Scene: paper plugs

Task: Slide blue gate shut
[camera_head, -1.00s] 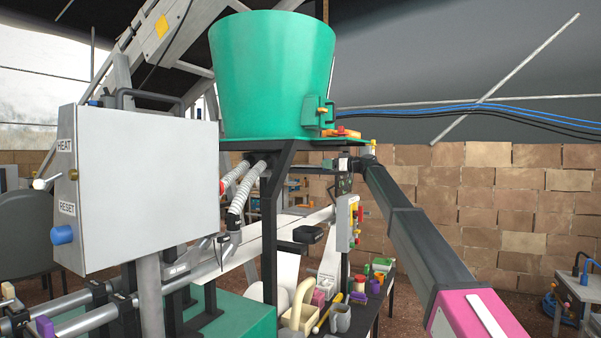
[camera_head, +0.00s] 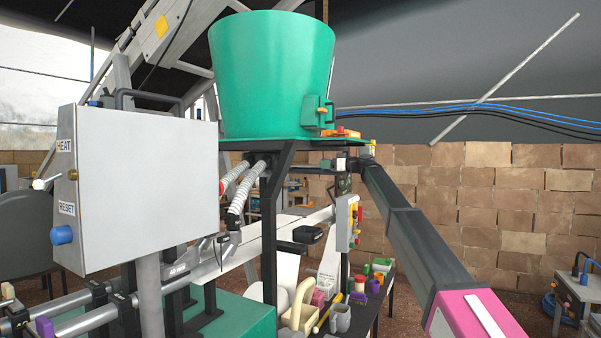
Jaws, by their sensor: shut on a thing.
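No blue gate can be made out in this view. The large green hopper (camera_head: 270,75) stands on a black frame, with a small green block (camera_head: 326,114) and orange parts (camera_head: 345,134) at its right front. My arm reaches up from the bottom right to the hopper's plate. The fingertips do not show clearly.
A grey control box (camera_head: 145,185) with a blue knob fills the left front. Metal rails run below it. A side table holds several small containers (camera_head: 342,318). A button panel (camera_head: 347,222) hangs on the frame. A brick wall (camera_head: 520,205) stands behind.

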